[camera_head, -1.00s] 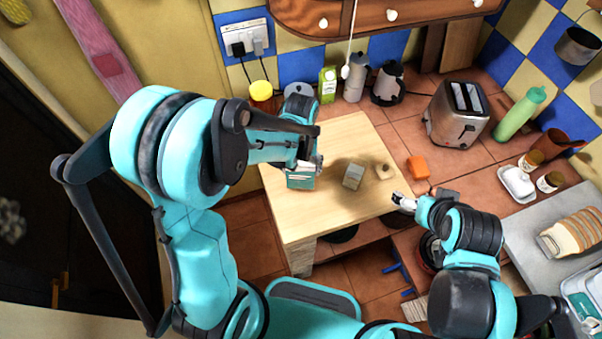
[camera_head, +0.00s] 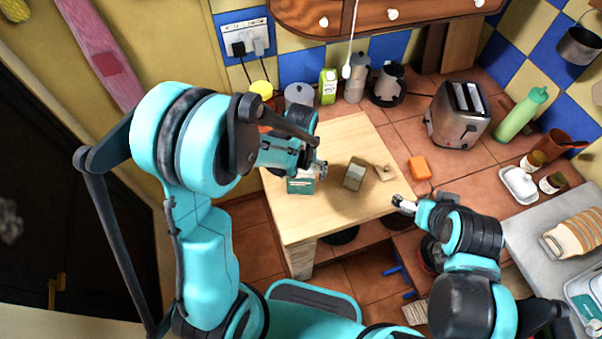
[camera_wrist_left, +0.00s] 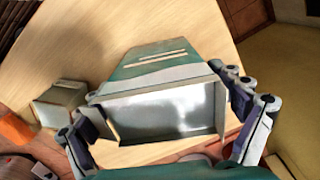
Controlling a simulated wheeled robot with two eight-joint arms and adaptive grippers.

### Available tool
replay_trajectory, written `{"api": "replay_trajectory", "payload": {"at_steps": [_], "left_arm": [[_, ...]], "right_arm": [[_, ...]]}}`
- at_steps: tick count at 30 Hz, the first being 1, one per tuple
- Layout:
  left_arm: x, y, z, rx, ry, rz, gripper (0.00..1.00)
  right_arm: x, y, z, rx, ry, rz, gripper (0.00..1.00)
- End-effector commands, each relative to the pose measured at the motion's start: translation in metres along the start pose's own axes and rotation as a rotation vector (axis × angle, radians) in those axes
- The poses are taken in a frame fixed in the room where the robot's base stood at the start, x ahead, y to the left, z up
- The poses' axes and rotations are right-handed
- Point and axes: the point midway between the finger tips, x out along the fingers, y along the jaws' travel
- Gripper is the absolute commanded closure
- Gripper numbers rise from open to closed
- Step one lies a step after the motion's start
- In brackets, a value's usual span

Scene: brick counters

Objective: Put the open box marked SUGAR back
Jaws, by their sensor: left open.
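A teal-and-white open box (camera_head: 300,186) stands near the left end of the wooden worktop (camera_head: 318,219), partly hidden by my left arm. In the left wrist view the open box (camera_wrist_left: 160,112) shows a pale, shiny inside and a teal side with white lines; I cannot read any marking. My left gripper (camera_head: 312,170) is at the box. Its open fingers (camera_wrist_left: 165,132) lie to either side of it, and I cannot tell if they touch it. My right gripper (camera_head: 403,204) is off the worktop's right edge, too small to judge.
An orange block (camera_head: 419,168), a toaster (camera_head: 459,115) and a green bottle (camera_head: 521,113) stand farther right. A green carton (camera_head: 328,86) and pots line the back.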

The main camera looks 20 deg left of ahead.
Motion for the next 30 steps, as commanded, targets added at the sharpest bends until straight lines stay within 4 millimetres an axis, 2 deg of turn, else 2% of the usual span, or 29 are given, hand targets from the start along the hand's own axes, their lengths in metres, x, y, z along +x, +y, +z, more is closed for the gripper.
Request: {"api": "replay_trajectory", "payload": {"at_steps": [5,15,18,26,30], "left_arm": [[-0.013,0.0,0.0,0.0,0.0,0.0,0.07],[-0.087,0.0,0.0,0.0,0.0,0.0,0.07],[-0.104,0.0,0.0,0.0,0.0,0.0,0.07],[-0.128,-0.002,0.003,0.004,0.013,0.004,0.07],[-0.146,-0.011,0.013,0.025,0.079,0.023,0.07]], "right_arm": [[-0.006,0.0,-0.004,0.0,0.0,0.0,0.07],[-0.022,0.0,-0.015,0.0,0.0,0.0,0.07],[-0.025,0.0,-0.018,0.0,0.0,0.0,0.07],[-0.027,0.0,-0.019,0.0,0.0,0.0,0.07],[-0.027,0.0,-0.019,0.0,0.0,0.0,0.07]]}}
